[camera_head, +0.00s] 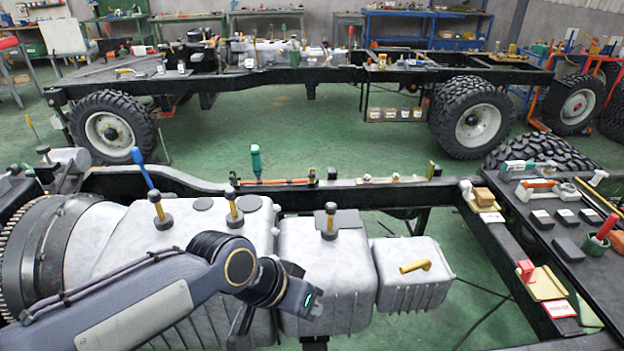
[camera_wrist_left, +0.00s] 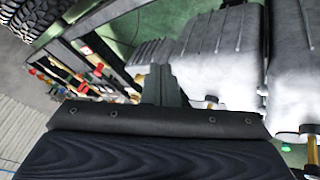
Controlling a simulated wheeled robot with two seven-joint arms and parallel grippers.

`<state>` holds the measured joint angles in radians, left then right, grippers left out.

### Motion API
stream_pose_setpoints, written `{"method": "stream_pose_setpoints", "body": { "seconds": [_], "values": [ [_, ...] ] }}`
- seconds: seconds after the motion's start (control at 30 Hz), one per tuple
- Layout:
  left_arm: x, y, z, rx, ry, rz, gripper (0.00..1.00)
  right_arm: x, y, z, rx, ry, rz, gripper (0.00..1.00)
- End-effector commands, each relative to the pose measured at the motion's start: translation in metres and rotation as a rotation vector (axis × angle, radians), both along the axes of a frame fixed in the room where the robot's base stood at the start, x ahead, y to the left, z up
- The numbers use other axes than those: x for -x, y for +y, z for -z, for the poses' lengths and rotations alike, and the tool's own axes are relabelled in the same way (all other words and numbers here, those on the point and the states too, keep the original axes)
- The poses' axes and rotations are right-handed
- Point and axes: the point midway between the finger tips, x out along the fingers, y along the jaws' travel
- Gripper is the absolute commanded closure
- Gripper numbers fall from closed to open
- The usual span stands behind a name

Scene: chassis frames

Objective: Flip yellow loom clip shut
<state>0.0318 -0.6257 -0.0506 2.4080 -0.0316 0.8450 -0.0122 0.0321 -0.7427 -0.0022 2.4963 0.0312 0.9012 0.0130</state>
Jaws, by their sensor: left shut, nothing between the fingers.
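A small olive-yellow upright flap (camera_head: 433,169) stands on the near chassis frame's far rail, at the right end of a thin run of wire. It looks like the yellow loom clip with its flap raised, but it is too small to be sure. My left gripper (camera_head: 312,302) is low in the middle of the head view, in front of the grey tanks, well short of that flap and nearer the camera. In the left wrist view its fingers (camera_wrist_left: 162,82) are together with nothing between them. My right gripper is out of view.
Tools and blocks crowd the right deck (camera_head: 540,235). Green floor shows beyond the rail.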

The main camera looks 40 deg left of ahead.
Motion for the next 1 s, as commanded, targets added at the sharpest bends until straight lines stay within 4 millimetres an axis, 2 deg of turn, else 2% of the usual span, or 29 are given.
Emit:
{"method": "stream_pose_setpoints", "body": {
  "seconds": [0.13, 0.27, 0.4, 0.5, 0.6, 0.7, 0.8, 0.9, 1.0],
  "values": [
    [-0.075, 0.061, -0.009, -0.129, -0.019, -0.028, 1.00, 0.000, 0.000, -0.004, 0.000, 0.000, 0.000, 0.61],
    [-0.148, 0.130, 0.001, -0.321, -0.031, -0.033, 1.00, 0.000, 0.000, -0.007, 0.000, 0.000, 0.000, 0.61],
    [-0.220, 0.201, 0.025, -0.576, -0.025, 0.020, 1.00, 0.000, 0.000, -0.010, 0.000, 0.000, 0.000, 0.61],
    [-0.268, 0.244, 0.046, -0.776, -0.017, 0.105, 1.00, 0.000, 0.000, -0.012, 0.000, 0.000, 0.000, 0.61],
    [-0.312, 0.274, 0.067, -0.973, -0.011, 0.228, 1.00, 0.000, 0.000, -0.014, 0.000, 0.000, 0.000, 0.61],
    [-0.350, 0.290, 0.087, -1.138, -0.014, 0.368, 1.00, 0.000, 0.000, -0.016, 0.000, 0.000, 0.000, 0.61],
    [-0.379, 0.293, 0.104, -1.256, -0.019, 0.494, 1.00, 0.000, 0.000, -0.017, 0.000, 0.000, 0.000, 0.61],
    [-0.397, 0.292, 0.116, -1.330, -0.025, 0.584, 1.00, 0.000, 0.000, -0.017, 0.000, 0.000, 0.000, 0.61],
    [-0.406, 0.291, 0.122, -1.363, -0.030, 0.630, 1.00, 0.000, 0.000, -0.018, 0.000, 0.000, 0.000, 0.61]
  ]
}}
